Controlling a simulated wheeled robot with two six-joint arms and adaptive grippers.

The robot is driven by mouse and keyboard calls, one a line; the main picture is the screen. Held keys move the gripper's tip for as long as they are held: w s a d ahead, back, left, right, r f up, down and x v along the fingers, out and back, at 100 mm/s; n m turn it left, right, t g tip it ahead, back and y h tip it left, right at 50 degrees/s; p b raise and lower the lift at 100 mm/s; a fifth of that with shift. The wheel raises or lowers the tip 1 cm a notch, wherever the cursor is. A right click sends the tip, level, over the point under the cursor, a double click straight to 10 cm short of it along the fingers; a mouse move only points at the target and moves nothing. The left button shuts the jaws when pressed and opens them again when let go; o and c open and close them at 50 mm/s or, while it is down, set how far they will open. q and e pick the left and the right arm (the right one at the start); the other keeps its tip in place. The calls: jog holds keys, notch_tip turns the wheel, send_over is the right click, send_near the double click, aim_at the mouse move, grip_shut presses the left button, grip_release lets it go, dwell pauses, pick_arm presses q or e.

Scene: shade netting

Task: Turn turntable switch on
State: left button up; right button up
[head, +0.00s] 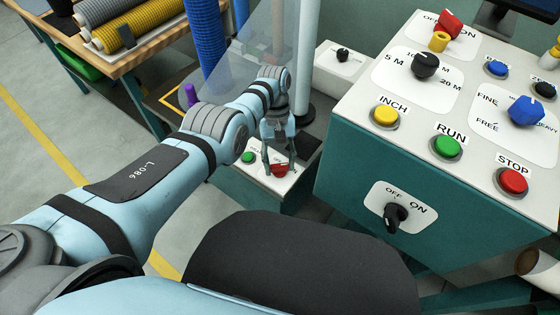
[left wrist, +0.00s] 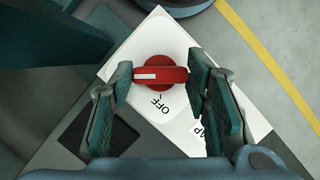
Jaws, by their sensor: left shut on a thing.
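The turntable switch, a red rotary knob (left wrist: 160,76) with a white mark on its handle, sits on a white plate (left wrist: 135,50). In the left wrist view its handle lies crosswise, with the white mark toward the left finger. An OFF label shows just below it; no ON label is visible there. My left gripper (left wrist: 162,88) is shut on the handle, a finger at each end. In the head view the gripper (head: 279,162) reaches down onto the red knob (head: 279,170) on the low box.
A green button (head: 247,157) is on the same low box. A large control console (head: 350,150) stands to the right, with INCH, RUN and STOP buttons and a black OFF/ON switch (head: 396,216). A blue roll (head: 207,45) and a clear panel stand behind my left arm.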

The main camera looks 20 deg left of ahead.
pick_arm(q)
jog(key=o, duration=1.2)
jog(key=shift+c, duration=0.2)
jog(key=v, duration=0.7)
jog(key=shift+r, duration=0.2)
